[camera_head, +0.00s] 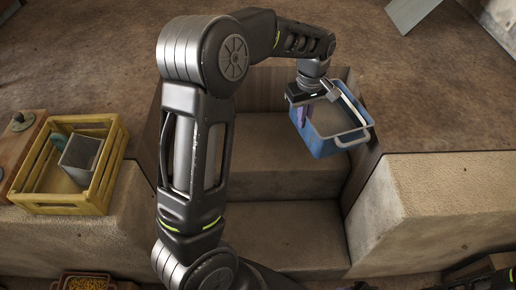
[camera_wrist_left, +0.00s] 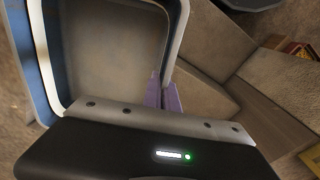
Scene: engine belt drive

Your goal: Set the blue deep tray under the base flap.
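The blue deep tray (camera_head: 335,143) has a pale rim and handles. It hangs tilted over the stepped recess, near its top right side. My left gripper (camera_head: 303,112) is at the tray's left wall. In the left wrist view the purple fingers (camera_wrist_left: 163,94) close on the tray's rim, and the empty-looking inside of the tray (camera_wrist_left: 105,50) fills the upper left. I cannot identify the base flap in either view. My right gripper does not show.
Stone steps (camera_head: 285,172) descend between two blocks below the tray. A yellow crate (camera_head: 52,209) holding a grey box (camera_head: 82,155) stands on the left ledge. The right ledge (camera_head: 455,175) is bare. A grey panel (camera_head: 410,12) lies at the top right.

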